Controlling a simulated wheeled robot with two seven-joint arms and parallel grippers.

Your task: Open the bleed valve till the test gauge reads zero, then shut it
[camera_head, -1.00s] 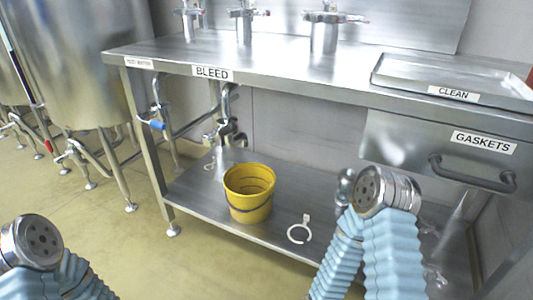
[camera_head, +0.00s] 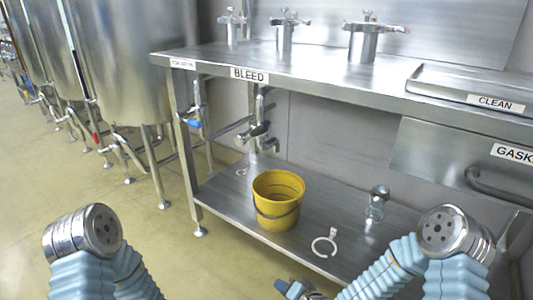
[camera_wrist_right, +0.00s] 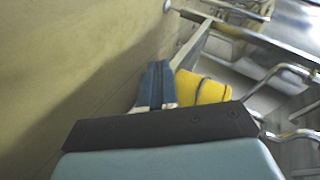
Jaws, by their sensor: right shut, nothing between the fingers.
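A BLEED label (camera_head: 249,74) is on the front edge of the steel bench. Below it, a steel pipe with a valve-like fitting (camera_head: 258,130) hangs above the lower shelf; its handle position is unclear. A blue-handled valve (camera_head: 193,122) is on the pipe to its left. I cannot make out a test gauge. My right gripper (camera_head: 293,288) is at the bottom of the head view, in front of the shelf and apart from the valves. Its blue fingers (camera_wrist_right: 160,82) are together and empty in the wrist view. My left gripper is out of view.
A yellow bucket (camera_head: 278,198) stands on the lower shelf (camera_head: 225,200), below the bleed fitting. A white ring (camera_head: 325,245) and a small clear jar (camera_head: 376,204) are beside it. Steel tanks (camera_head: 130,60) stand left. Three steel fittings are on the bench top. Floor is open at left.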

